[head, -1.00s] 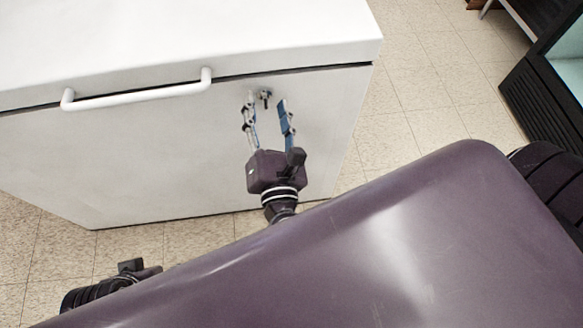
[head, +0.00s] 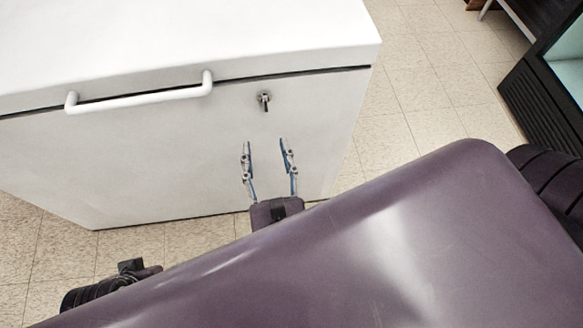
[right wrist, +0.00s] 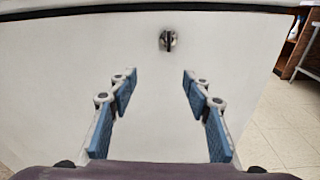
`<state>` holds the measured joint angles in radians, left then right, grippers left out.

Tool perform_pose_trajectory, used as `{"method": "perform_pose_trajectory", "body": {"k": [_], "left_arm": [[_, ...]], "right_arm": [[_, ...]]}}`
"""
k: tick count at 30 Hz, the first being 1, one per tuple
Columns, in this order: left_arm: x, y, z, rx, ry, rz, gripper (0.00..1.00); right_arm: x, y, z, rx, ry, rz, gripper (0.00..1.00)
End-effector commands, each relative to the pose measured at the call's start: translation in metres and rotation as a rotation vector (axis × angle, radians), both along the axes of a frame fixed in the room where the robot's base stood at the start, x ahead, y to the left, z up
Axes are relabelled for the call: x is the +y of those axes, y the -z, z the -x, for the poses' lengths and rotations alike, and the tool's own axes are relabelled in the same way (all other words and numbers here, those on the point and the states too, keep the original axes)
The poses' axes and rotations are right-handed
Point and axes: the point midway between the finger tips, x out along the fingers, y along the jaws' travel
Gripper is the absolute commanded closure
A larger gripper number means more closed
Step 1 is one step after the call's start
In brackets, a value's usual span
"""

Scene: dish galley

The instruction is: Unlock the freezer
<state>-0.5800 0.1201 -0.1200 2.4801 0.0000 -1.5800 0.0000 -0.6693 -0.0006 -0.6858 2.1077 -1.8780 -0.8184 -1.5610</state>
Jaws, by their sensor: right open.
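The white chest freezer (head: 150,160) stands in front of me with its lid down. A small metal lock with a key in it (head: 264,101) sits on the front face, just under the lid seam, right of the handle. It also shows in the right wrist view (right wrist: 167,40), where the key's flat bow looks upright. My right gripper (head: 267,143) is open and empty, below the lock and apart from it. In the right wrist view its blue-padded fingers (right wrist: 157,80) are spread, with the lock beyond and between them. My left gripper cannot be made out.
A white bar handle (head: 140,98) spans the lid seam left of the lock. Tiled floor (head: 430,95) lies free to the right of the freezer. A dark cabinet with a black louvred panel (head: 540,110) stands at the far right.

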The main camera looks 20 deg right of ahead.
Motion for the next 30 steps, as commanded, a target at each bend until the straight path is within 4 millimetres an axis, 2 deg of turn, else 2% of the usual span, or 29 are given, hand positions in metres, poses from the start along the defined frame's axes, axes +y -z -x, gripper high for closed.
{"method": "perform_pose_trajectory", "body": {"k": [14,30], "left_arm": [[0.000,-0.027,0.000,0.000,0.000,0.000,0.60],[0.000,-0.056,0.000,0.000,0.000,0.000,0.60]], "right_arm": [[0.019,0.092,0.003,0.186,-0.040,-0.263,0.55],[0.017,0.197,0.032,0.409,0.049,-0.599,0.55]]}}
